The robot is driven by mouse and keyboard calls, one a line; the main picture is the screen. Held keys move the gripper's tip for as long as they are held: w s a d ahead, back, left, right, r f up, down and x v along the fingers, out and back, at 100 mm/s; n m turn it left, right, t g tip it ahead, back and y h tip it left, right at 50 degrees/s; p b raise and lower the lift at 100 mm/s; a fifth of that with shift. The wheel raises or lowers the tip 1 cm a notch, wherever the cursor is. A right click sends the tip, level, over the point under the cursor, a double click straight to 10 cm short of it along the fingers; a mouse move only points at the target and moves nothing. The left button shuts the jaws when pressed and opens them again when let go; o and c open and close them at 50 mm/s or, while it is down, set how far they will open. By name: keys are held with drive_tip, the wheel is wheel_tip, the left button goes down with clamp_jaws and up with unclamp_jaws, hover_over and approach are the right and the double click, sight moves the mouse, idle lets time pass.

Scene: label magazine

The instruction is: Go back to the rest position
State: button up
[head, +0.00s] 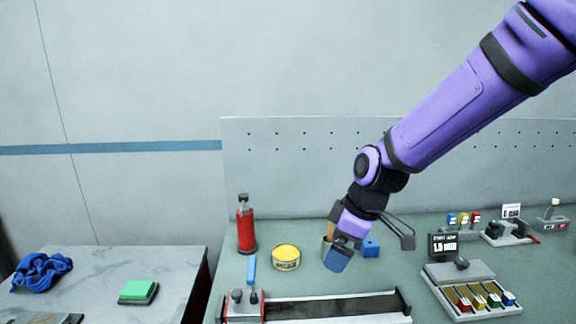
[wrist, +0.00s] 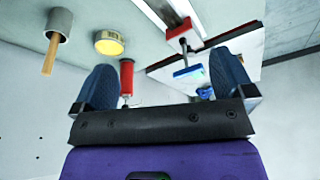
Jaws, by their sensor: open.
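My gripper (head: 340,256) hangs from the purple arm over the green bench, right of the yellow tin (head: 286,257). In the wrist view my gripper (wrist: 164,82) shows two blue fingers spread wide, with nothing held between them. A grey cup (head: 326,247) is partly hidden behind the gripper in the head view; the wrist view shows the cup (wrist: 58,22) with a wooden stick in it. I cannot tell how high the fingertips are above the bench.
A red bottle (head: 246,230) stands left of the tin. A long dark track (head: 335,307) with a blue-handled lever (head: 251,272) lies in front. Right are a display (head: 444,246) and a tray of coloured pieces (head: 471,285). A blue cloth (head: 42,272) and green pad (head: 138,290) lie left.

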drive_tip(key=s+d+r+m+t+h, duration=0.1)
drive_tip(key=s+d+r+m+t, duration=0.1)
drive_tip(key=s+d+r+m, duration=0.4)
drive_tip(key=s+d+r+m+t+h, duration=0.2)
drive_tip(key=s+d+r+m, duration=0.5)
drive_tip(key=s+d, duration=0.6)
wheel_tip(320, 180, up, 3)
drive_tip(key=shift+s+d+f, duration=0.15)
drive_tip(key=shift+d, duration=0.15)
